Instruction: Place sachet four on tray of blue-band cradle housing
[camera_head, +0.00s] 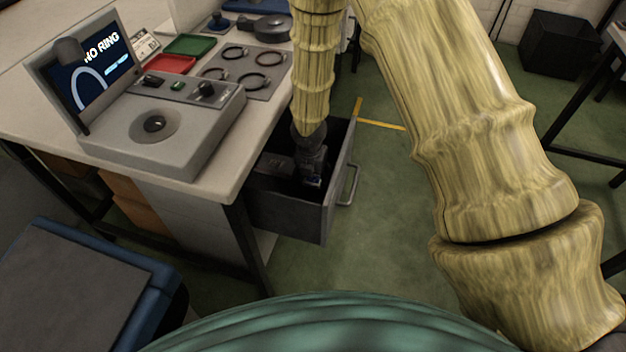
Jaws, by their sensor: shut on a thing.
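My gripper (313,172) points down inside the open drawer (289,220) under the bench. It is shut on a small, partly hidden item with a pale, bluish patch (313,182). The item is too small and dark to tell whether it is sachet four. A darker grey block (272,170) lies in the drawer to the left of the gripper. I cannot make out a cradle housing with a blue band or its tray.
A grey machine (190,130) with a "NO RING" screen (98,62) stands on the bench. Behind it are a red tray (168,65), a green tray (190,45) and a grey mat with several rings (238,83). A blue-edged grey surface (80,290) is front left. Green floor lies right of the drawer.

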